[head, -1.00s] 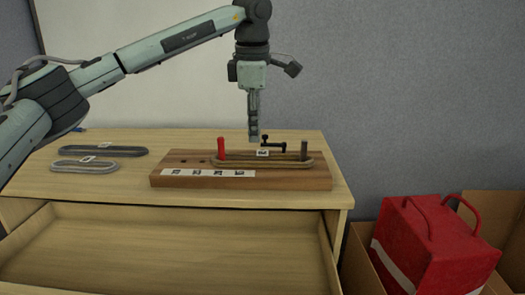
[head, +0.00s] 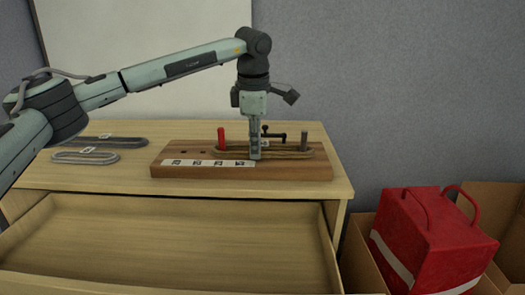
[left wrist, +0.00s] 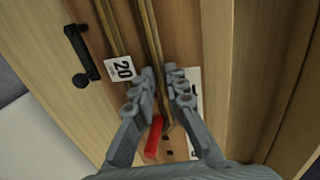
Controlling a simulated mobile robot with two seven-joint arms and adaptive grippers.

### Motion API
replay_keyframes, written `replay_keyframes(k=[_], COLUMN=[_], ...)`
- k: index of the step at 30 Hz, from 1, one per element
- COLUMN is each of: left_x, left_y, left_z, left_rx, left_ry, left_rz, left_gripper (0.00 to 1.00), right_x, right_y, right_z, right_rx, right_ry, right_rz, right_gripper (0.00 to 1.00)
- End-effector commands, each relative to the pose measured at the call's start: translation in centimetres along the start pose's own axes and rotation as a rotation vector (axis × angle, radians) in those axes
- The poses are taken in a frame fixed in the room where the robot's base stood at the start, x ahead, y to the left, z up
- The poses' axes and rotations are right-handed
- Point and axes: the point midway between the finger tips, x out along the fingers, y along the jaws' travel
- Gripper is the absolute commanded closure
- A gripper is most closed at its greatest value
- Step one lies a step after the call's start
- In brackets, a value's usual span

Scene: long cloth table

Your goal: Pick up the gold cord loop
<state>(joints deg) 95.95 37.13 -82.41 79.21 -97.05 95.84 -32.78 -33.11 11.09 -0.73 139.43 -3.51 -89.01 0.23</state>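The gold cord loop (head: 290,156) lies stretched around a red peg (head: 221,138) and a grey peg (head: 305,140) on a wooden board (head: 310,173). A white tag marked 20 (left wrist: 120,68) sits at its far strand in the left wrist view. My left gripper (head: 255,157) points straight down at the loop's near side, between the pegs. In the left wrist view, its fingertips (left wrist: 160,71) are a narrow gap apart, one on each side of the near strand (left wrist: 150,30). Contact with the cord cannot be told. My right gripper is out of view.
A black fixture (head: 274,135) stands behind the loop. A dark loop (head: 105,142) and a grey loop (head: 85,157) lie on the table at left. An open drawer (head: 170,235) juts out in front. A red bag (head: 430,240) stands in a box at right.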

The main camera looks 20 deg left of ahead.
Motion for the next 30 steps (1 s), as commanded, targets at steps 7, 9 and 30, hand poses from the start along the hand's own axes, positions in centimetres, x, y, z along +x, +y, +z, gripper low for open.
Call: replay_keyframes(k=[7,9,30], left_x=[0.0,0.0,-9.2], left_y=[0.0,0.0,1.9], left_z=[0.0,0.0,0.1], left_rx=[0.0,0.0,0.0], left_ry=[0.0,0.0,-0.001], left_rz=[0.0,0.0,0.0], left_gripper=[1.0,1.0,1.0], right_x=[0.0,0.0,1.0], right_y=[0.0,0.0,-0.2], right_z=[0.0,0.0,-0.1], right_rx=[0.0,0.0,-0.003], right_ry=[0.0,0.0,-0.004], right_rz=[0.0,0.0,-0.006], right_gripper=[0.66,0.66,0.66])
